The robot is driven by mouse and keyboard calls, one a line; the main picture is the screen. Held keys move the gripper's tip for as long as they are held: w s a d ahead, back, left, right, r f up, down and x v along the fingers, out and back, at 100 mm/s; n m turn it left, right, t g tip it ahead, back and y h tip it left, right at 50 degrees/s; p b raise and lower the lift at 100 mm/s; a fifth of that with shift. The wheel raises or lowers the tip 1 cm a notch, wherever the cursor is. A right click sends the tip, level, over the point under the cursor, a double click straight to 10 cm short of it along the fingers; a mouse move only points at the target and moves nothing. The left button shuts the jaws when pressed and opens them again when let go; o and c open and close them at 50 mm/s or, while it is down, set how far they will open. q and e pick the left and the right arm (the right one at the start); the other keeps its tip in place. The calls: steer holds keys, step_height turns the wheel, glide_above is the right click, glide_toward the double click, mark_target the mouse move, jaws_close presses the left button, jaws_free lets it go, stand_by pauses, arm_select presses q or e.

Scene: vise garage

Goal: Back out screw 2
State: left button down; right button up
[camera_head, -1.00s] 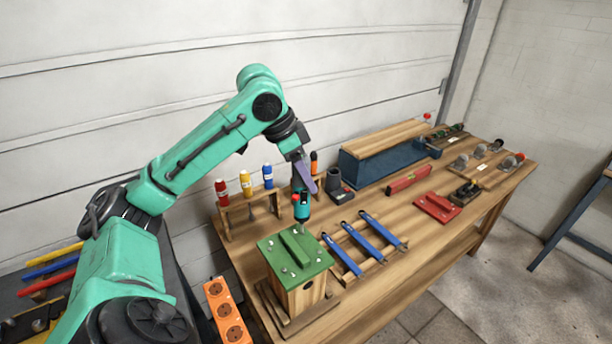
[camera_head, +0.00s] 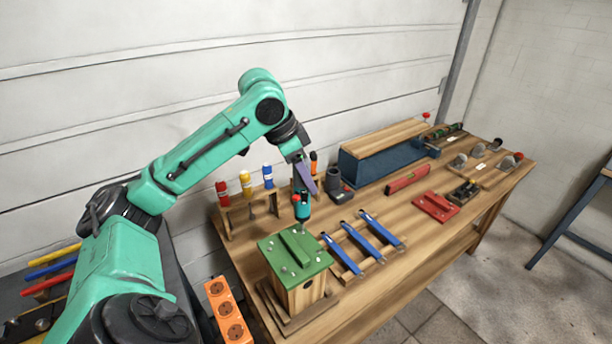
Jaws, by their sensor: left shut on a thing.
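My left gripper (camera_head: 303,178) is shut on a teal and dark power screwdriver (camera_head: 301,205). The driver points down over the far edge of the green lid (camera_head: 286,262) of a wooden box (camera_head: 304,291). Its tip is near the lid's far right corner; I cannot tell whether it touches a screw. Small light screw heads (camera_head: 283,269) show on the lid, and a raised green bar runs across its middle. I cannot tell which screw is number 2. My right gripper is not in view.
A rack (camera_head: 249,214) with red, yellow and blue handled tools stands behind the box. Blue clamps (camera_head: 378,228) lie to its right. A dark charger (camera_head: 336,189), red level (camera_head: 407,179) and blue vise (camera_head: 376,163) stand farther back. An orange socket strip (camera_head: 228,313) is at the left.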

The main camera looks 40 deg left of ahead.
mark_target(309, 155)
arm_select(q)
steer(key=shift+f+b, duration=0.45)
steer(key=shift+f, duration=0.05)
stand_by(0.4)
steer(key=shift+s+d+f, duration=0.1)
stand_by(0.5)
steer(key=shift+s+p, duration=0.1)
steer(key=shift+p, duration=0.55)
stand_by(0.8)
step_height(309, 155, up, 7)
steer(key=p, duration=0.6)
steer(key=shift+f, duration=0.15)
steer(key=shift+w+r+p, duration=0.3)
steer(key=shift+r+p, duration=0.25)
steer(key=shift+p, duration=0.35)
steer(key=shift+f, duration=0.1)
